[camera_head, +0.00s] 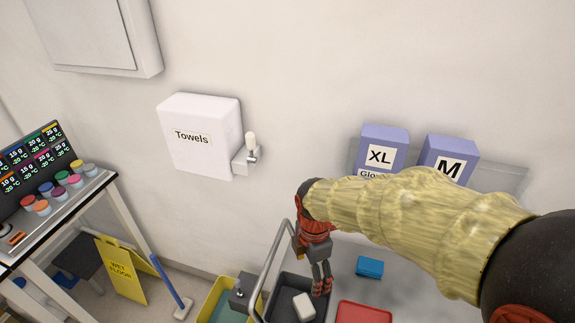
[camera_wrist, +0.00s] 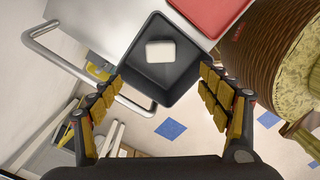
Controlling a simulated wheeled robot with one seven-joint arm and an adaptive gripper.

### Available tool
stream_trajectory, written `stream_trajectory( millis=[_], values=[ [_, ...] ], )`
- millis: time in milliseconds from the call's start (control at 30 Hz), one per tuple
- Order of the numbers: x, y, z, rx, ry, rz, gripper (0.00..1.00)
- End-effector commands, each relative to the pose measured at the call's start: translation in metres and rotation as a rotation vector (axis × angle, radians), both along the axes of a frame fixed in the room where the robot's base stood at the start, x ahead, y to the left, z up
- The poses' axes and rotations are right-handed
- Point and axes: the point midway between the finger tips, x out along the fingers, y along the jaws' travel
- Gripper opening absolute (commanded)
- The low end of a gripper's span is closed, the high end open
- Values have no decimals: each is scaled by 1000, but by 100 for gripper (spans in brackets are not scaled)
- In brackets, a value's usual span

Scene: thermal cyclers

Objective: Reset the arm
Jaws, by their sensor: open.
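My gripper (camera_head: 322,280) hangs pointing down at the end of my outstretched arm, over the cart at the bottom centre of the head view. In the wrist view my gripper (camera_wrist: 160,105) is open, its two fingers wide apart with nothing between them. Beyond the fingers is a dark grey bin (camera_wrist: 175,92) with a white block (camera_wrist: 160,51) in it. The same bin (camera_head: 284,288) and white block (camera_head: 304,306) show just left of my gripper in the head view. I cannot tell the exact height of the fingers above the bin.
A metal rail (camera_head: 268,268) runs beside the bin. A red tray (camera_head: 362,312) and a blue box (camera_head: 370,267) are to the right. Glove boxes (camera_head: 382,147) and a towel dispenser (camera_head: 200,155) are on the wall. A table with coloured jars (camera_head: 62,178) stands left.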

Motion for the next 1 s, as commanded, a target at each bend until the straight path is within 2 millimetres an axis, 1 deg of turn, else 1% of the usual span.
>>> stream_trajectory(
  millis=[67,167,267,367,433,567,667,700,800,900,1000],
  values=[
    [0,0,0,0,0,-7,77],
    [0,0,0,0,1,-66,77],
    [-1,0,-1,-2,5,-209,77],
    [-12,-3,-6,-13,23,-422,77],
    [-21,-6,-5,-18,28,-585,77],
    [-38,-16,8,-4,3,-898,77],
    [-52,-29,24,31,-31,-1156,77],
    [-58,-35,30,52,-47,-1261,77],
    [-75,-51,47,121,-90,-1501,77],
    [-90,-66,62,200,-133,-1680,77],
    [-105,-80,74,283,-179,-1790,77]
  ],
)
